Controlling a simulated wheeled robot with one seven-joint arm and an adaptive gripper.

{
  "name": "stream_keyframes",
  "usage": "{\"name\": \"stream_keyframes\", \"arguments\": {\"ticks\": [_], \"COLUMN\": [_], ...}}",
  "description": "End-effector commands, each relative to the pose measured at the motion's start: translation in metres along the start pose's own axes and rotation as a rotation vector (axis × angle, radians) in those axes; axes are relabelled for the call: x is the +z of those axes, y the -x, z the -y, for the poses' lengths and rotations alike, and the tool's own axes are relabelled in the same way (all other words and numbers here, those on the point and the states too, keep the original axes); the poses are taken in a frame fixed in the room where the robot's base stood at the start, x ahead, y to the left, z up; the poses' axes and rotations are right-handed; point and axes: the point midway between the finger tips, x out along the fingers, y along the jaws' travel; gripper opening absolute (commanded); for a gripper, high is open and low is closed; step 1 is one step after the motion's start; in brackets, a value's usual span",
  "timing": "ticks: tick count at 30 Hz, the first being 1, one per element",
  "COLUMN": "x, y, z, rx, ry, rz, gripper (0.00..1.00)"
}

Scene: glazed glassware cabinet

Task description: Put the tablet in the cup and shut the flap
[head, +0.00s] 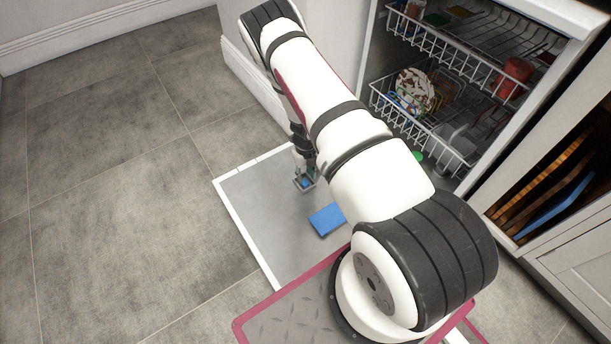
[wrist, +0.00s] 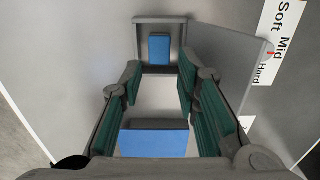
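The blue tablet (wrist: 160,49) sits inside the grey square cup (wrist: 139,42) at the top of the wrist view. In the head view the cup (head: 298,187) lies on the lowered dishwasher door, with the blue of the tablet (head: 305,183) inside. A grey panel (wrist: 232,60), seemingly the flap, stands open to the right of the cup. My gripper (wrist: 160,82) is open, its green-padded fingers apart with nothing held, and the cup shows beyond the fingertips. In the head view my gripper (head: 303,166) is just above the cup, partly hidden by my arm.
A blue box (head: 327,219) lies on the door (head: 262,215); it also shows between the fingers in the wrist view (wrist: 153,143). A Soft/Mid/Hard label (wrist: 279,45) is at the right. Pulled-out dishwasher racks (head: 430,130) with dishes stand behind. Floor at left is clear.

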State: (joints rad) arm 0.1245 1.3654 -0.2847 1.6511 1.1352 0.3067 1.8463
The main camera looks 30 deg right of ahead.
Motion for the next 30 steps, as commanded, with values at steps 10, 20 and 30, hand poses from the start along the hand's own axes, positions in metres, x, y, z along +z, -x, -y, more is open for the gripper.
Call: {"name": "stream_keyframes", "arguments": {"ticks": [10, 20, 30], "x": [0.001, 0.007, 0.035], "y": [0.076, 0.111, 0.266], "z": [0.000, -0.006, -0.082], "rx": [0.000, 0.015, 0.172], "ry": [0.000, 0.036, 0.572], "rz": [0.001, 0.012, 0.148], "gripper": [0.29, 0.29, 0.29]}}
